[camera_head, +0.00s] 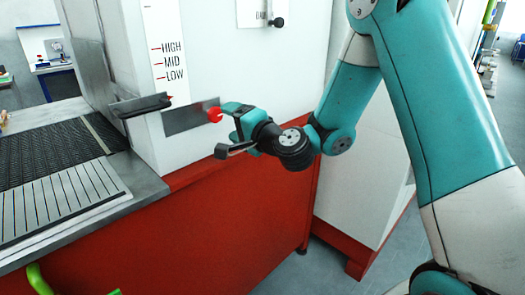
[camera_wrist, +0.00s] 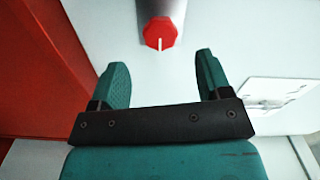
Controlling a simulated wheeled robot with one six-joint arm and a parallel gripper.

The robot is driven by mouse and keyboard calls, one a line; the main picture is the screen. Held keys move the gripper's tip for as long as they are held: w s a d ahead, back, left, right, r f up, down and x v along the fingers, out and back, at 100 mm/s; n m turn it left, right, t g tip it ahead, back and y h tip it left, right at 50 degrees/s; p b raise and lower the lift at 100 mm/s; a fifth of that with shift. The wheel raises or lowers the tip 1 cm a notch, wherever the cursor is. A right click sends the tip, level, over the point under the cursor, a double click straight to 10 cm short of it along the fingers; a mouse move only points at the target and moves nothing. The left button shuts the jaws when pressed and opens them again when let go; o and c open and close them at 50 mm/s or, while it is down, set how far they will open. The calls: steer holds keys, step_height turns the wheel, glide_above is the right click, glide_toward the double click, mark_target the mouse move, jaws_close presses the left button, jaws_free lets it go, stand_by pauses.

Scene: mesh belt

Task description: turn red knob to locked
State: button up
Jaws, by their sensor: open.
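The red knob (camera_head: 215,115) sits on a grey metal plate (camera_head: 186,121) on the white face of the machine. In the wrist view the knob (camera_wrist: 160,31) is faceted, with a white line on it pointing toward the bottom of the picture. My gripper (camera_head: 226,130) is open and empty beside the knob. In the wrist view my gripper's fingers (camera_wrist: 161,62) are spread wide, with the knob ahead of the gap and apart from both. No lock marking shows beside the knob.
A slider handle (camera_head: 142,105) juts out left of the knob, below the HIGH, MID and LOW scale (camera_head: 171,62). The mesh belt (camera_head: 60,145) lies at the left. A white panel with a dark lever (camera_head: 277,21) is above. The red machine base (camera_head: 190,235) is below.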

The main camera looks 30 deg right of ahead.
steer(key=b+v, duration=1)
steer(key=b, duration=0.1)
steer(key=shift+b, duration=0.35)
steer(key=shift+s, duration=0.15)
steer(key=s+a+f+n+g+y, duration=0.3)
steer(key=s+a+f+n+g, duration=0.55)
steer(key=a+n+g, duration=0.2)
steer(key=s+f+n+g+h, duration=0.2)
steer(key=s+n+g, duration=0.15)
steer(key=s, duration=0.35)
steer(key=s+f+n+g+h, duration=0.2)
steer(key=s+n+g+h, duration=0.1)
steer(key=s+n, duration=0.3)
step_height(320, 180, up, 16)
steer(key=m+p, duration=0.1)
steer(key=p, duration=1.6)
steer(key=shift+s+d+r+y+p, duration=0.2)
steer(key=shift+s+y+p, duration=0.1)
steer(key=shift+s, duration=0.2)
